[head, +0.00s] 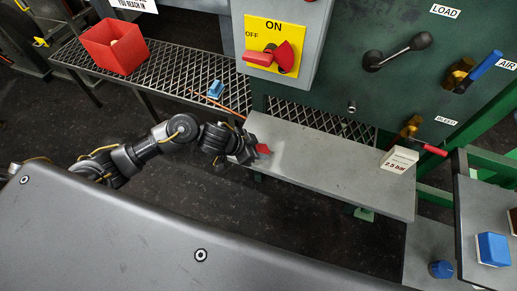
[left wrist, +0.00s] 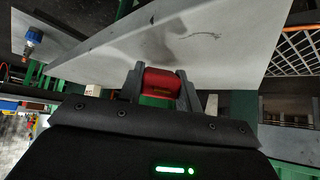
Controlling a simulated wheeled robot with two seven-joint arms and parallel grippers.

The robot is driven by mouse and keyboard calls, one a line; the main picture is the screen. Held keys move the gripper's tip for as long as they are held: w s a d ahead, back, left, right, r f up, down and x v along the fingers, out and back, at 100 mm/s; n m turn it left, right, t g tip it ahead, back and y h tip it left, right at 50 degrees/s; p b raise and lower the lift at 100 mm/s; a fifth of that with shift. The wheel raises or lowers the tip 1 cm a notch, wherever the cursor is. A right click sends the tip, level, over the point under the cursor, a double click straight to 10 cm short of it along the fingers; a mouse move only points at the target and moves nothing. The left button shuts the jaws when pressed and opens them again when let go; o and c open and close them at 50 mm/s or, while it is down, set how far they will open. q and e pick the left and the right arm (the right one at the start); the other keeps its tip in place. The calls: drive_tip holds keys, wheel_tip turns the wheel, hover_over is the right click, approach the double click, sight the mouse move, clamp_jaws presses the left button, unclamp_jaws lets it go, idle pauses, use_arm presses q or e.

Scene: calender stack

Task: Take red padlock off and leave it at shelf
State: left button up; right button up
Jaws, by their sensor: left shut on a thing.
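My left gripper (head: 254,151) is over the left end of a grey metal shelf (head: 320,160) on the machine's front in the head view. It is shut on a red padlock (head: 263,149). In the left wrist view the red padlock (left wrist: 162,83) sits between the two fingers of the left gripper (left wrist: 161,84), in front of the shelf's pale surface (left wrist: 190,40). I cannot tell whether the padlock touches the shelf. The padlock's shackle is not clear. My right gripper is not in view.
A red ON/OFF switch (head: 285,56) is on a yellow plate above the shelf. A sign reading 2.5 bar (head: 399,160) stands on the shelf's right end. A mesh walkway (head: 180,75) with a red bin (head: 115,47) lies left. The shelf's middle is clear.

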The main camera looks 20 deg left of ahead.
use_arm(q)
drive_tip(key=shift+f, duration=0.1)
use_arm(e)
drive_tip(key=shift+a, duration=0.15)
use_arm(q)
drive_tip(key=o, duration=1)
drive_tip(key=shift+o, duration=2.4)
